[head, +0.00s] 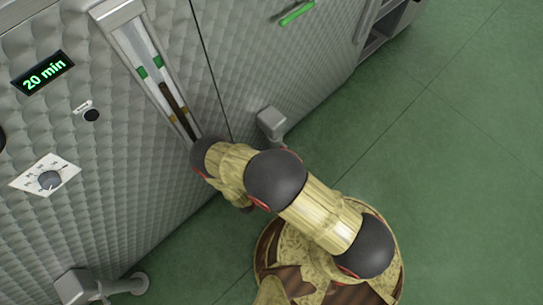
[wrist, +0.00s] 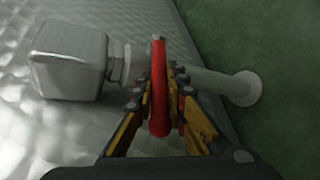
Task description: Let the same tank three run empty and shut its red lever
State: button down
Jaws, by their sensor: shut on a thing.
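The red lever (wrist: 158,90) stands between my gripper's fingers (wrist: 165,105) in the wrist view, and they are shut on it. In that view it lies across the pale outlet pipe (wrist: 215,82), beside a grey valve box (wrist: 70,60). In the head view my arm hides the gripper and lever. The quilted metal tank front (head: 125,190) carries a sight glass (head: 150,65) with green and orange marks. A dark column in it stands with its top between the green and orange pairs. No tank number is readable.
A display (head: 43,73) reads "20 min" above a dial (head: 50,180). Other outlets (head: 271,122) (head: 75,286) stick out along the tank fronts. A green handle (head: 297,13) is on the neighbouring front. The green tiled floor (head: 440,170) is open on the right.

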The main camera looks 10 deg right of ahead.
jog(key=shift+a+f+n+t+h, duration=0.15)
jog(key=shift+f+n+t+h, duration=0.15)
jog(key=shift+f+t+h, duration=0.5)
jog(key=shift+f, duration=0.3)
jog(key=c, duration=1.8)
grip_release()
jog(key=shift+r, duration=0.1)
jog(key=v, duration=1.2)
